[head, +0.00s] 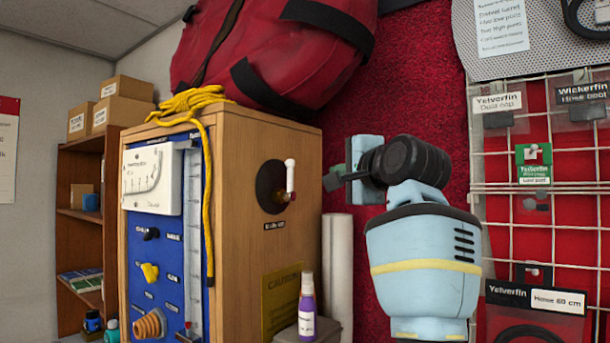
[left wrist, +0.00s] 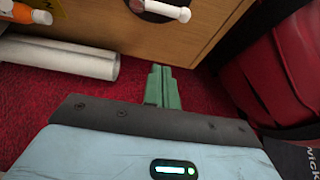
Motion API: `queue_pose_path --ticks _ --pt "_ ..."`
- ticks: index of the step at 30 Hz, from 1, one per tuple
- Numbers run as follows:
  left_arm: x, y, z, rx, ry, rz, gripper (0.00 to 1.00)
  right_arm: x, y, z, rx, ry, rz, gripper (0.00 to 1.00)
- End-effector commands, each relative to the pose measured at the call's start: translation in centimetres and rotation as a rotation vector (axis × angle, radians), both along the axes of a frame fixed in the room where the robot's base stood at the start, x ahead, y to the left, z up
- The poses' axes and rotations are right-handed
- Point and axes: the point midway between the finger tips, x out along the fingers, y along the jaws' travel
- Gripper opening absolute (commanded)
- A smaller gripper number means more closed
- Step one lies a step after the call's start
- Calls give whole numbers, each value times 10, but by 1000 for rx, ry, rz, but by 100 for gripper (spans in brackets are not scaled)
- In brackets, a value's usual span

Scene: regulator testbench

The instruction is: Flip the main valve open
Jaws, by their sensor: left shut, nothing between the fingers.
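A lever valve with a white handle (head: 290,174) stands upright on a black round plate (head: 270,187) on the right side of the wooden cabinet (head: 240,150). The small label below it is too small to read surely. The handle also shows at the top of the left wrist view (left wrist: 165,10), lying across the picture, its plate partly cut off. My left gripper (head: 331,181) is to the right of the lever, apart from it. Its green fingers (left wrist: 158,72) are together with nothing between them. My right gripper is in neither view.
The blue panel (head: 170,245) on the cabinet's front carries a yellow knob (head: 149,272). A yellow rope (head: 207,190) hangs over the corner. Below the lever stand a purple bottle (head: 306,310) and a white roll (head: 338,260). A red bag (head: 270,50) lies on top.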

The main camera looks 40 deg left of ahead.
Motion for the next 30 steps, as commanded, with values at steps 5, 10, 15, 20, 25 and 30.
queue_pose_path --ticks 5,10,15,20,25,30 --pt "0 1 0 3 1 2 0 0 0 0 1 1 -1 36" --pt "3 9 0 4 2 5 0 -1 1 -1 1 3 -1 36" --pt "13 31 0 6 3 6 0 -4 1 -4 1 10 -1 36" --pt "25 57 -1 6 4 6 0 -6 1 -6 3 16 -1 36" --pt "35 80 -1 6 5 6 0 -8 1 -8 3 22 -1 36" --pt "36 93 0 5 0 4 0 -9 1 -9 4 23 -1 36"
